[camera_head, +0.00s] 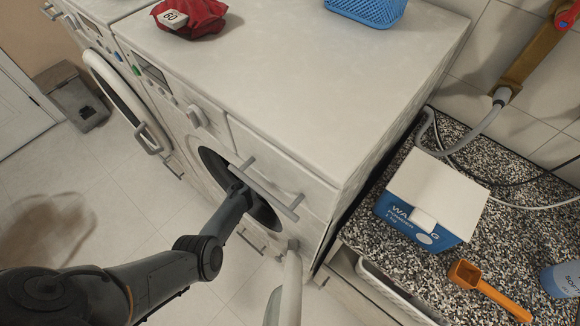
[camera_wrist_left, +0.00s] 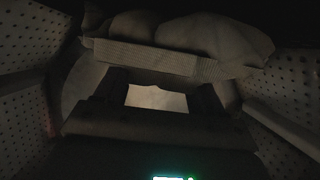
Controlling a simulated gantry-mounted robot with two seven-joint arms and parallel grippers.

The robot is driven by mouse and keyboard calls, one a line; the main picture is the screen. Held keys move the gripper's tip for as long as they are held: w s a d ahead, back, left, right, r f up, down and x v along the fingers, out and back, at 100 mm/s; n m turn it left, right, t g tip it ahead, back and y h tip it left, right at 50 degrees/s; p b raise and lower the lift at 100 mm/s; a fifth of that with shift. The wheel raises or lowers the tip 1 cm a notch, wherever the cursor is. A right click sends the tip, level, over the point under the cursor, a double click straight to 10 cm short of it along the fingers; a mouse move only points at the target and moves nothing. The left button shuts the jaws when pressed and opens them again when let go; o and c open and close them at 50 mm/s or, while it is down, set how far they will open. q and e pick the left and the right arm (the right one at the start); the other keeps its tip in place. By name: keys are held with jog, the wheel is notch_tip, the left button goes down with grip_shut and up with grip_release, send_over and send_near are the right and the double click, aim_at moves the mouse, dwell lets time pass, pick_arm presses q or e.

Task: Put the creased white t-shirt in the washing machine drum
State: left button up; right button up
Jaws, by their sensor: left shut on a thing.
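My left arm reaches into the open front of the right-hand washing machine (camera_head: 290,100) in the head view, and its gripper is hidden inside the dark drum opening (camera_head: 213,160). In the left wrist view the perforated drum walls (camera_wrist_left: 25,105) show on both sides. My left gripper (camera_wrist_left: 160,80) is shut on pale cloth, apparently the white t-shirt (camera_wrist_left: 215,38). The cloth is bunched across the fingertips, with a ribbed band along its near edge. It looks dim grey in the dark, so its creases are hard to tell. My right gripper is not in view.
The machine's open door (camera_head: 291,285) stands beside my forearm. A red cloth bag (camera_head: 200,17) and a blue basket (camera_head: 368,8) sit on top. A washing powder box (camera_head: 432,195) and an orange scoop (camera_head: 490,288) are on the speckled counter (camera_head: 400,265). A second machine (camera_head: 85,45) stands left.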

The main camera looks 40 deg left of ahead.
pick_arm(q)
jog(key=shift+f, duration=0.15)
jog(key=shift+f, duration=0.1)
jog(key=o, duration=1.1)
jog(key=shift+r, duration=0.25)
jog(key=shift+s+r+p, duration=0.2)
jog(key=shift+s+p, duration=0.1)
jog(key=shift+p, duration=0.2)
jog(key=shift+p+v, duration=0.7)
jog(key=shift+v, duration=0.25)
jog(key=shift+s+r+p, duration=0.1)
jog(key=shift+s+p, duration=0.2)
jog(key=shift+s, duration=0.4)
